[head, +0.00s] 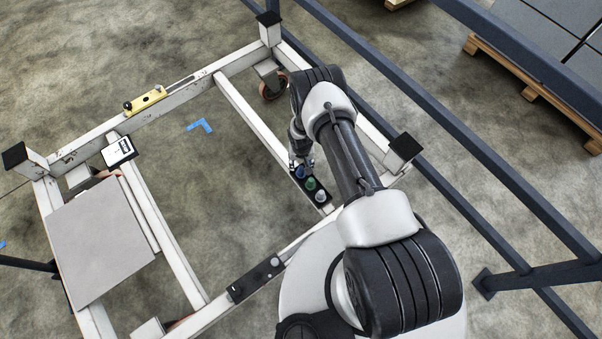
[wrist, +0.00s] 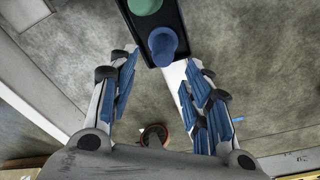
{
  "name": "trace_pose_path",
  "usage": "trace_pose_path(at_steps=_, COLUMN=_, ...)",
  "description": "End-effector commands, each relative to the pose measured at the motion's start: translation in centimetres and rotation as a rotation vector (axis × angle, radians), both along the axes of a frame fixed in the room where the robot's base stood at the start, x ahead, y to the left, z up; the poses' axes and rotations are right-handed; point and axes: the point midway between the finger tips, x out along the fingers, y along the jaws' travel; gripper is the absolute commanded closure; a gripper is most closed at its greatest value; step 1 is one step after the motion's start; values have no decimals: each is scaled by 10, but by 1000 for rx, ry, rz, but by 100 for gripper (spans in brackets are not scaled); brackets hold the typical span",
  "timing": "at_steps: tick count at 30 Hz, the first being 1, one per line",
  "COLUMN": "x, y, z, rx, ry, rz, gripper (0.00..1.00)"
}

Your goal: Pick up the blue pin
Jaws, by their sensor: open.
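The blue pin (wrist: 162,44) stands at the end of a black holder (wrist: 180,18), between and just beyond my fingertips in the wrist view. In the head view the blue pin (head: 300,171) is partly covered by my gripper (head: 302,162), which is right above it. My gripper (wrist: 160,62) is open and empty, with a finger on each side of the pin's line. A green pin (wrist: 145,5) is beside the blue one in the same holder; it also shows in the head view (head: 310,184).
A white pin (head: 320,195) stands at the holder's near end. The holder sits on a crossbar of the white trolley frame (head: 245,110). A grey box (head: 100,240), a yellow level (head: 146,100) and a dark bar (head: 255,278) lie on the frame. Blue railings run at the right.

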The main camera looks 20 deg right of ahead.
Motion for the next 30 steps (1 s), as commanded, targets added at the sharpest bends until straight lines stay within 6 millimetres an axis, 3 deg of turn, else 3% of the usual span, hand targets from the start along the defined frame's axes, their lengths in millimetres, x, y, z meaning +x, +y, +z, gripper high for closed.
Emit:
trace_pose_path(at_steps=12, x=-2, y=2, z=-52, rx=0, ry=-1, rz=0, gripper=55)
trace_pose_path(at_steps=19, x=-2, y=2, z=-51, rx=0, ry=-1, rz=0, gripper=55)
trace_pose_path(at_steps=30, x=-2, y=2, z=-51, rx=0, ry=0, rz=0, gripper=80)
